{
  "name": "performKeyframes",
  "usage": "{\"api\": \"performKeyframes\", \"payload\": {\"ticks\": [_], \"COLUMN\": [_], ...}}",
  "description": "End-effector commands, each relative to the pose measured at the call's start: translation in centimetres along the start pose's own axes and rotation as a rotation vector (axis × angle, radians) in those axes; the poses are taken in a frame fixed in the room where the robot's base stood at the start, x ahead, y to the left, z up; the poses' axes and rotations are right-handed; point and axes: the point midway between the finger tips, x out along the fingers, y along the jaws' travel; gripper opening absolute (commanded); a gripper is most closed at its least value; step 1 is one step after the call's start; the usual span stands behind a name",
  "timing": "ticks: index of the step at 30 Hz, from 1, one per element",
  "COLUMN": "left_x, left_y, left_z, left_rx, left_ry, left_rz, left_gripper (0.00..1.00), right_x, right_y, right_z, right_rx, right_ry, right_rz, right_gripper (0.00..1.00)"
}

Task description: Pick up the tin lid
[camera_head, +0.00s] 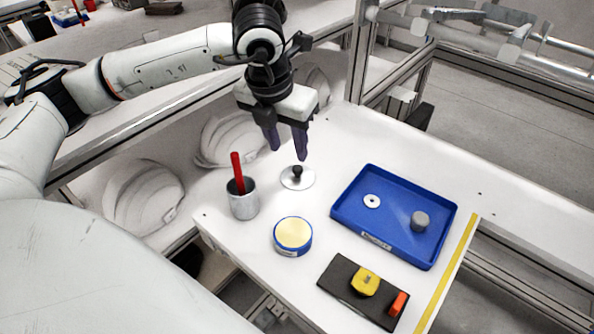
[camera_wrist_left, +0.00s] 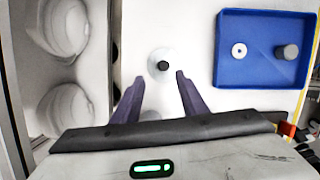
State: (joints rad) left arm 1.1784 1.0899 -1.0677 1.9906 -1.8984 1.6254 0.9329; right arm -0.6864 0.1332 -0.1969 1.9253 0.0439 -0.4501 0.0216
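The tin lid (camera_head: 298,178) is a flat, pale disc with a black knob on top. It lies on the white table between the grey cup and the blue tray. It also shows in the left wrist view (camera_wrist_left: 161,64), just beyond my fingertips and midway between them. My left gripper (camera_head: 288,155) points down above the lid with its two purple fingers apart and nothing between them. In the wrist view the gripper (camera_wrist_left: 158,76) is open too. The open blue tin (camera_head: 293,234) with yellow contents stands nearer the front. My right gripper is in neither view.
A grey cup (camera_head: 243,201) holds a red stick (camera_head: 237,170) left of the lid. A blue tray (camera_head: 345,217) at right holds a white washer (camera_head: 372,201) and a grey cylinder (camera_head: 420,220). A black board (camera_head: 338,275) carries yellow and orange pieces. White helmet shells (camera_head: 145,198) lie at left.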

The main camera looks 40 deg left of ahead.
Motion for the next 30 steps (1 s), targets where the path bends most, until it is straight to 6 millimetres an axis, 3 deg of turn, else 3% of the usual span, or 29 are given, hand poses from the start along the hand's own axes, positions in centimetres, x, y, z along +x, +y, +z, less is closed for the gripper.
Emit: {"api": "performKeyframes", "payload": {"ticks": [18, 26, 30], "left_x": [7.1, 7.5, 7.4], "left_y": [-0.8, -0.8, -0.8], "left_z": [0.2, 0.2, 0.2], "left_rx": [-0.001, -0.001, -0.001], "left_ry": [0.001, 0.000, 0.000], "left_rz": [-0.004, -0.005, -0.005], "left_gripper": [0.39, 0.39, 0.19], "right_x": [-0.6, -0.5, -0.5], "right_y": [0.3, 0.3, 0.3], "right_z": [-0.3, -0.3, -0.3], "right_rx": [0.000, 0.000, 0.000], "right_ry": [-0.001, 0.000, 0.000], "right_rz": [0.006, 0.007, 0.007], "right_gripper": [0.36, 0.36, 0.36]}}
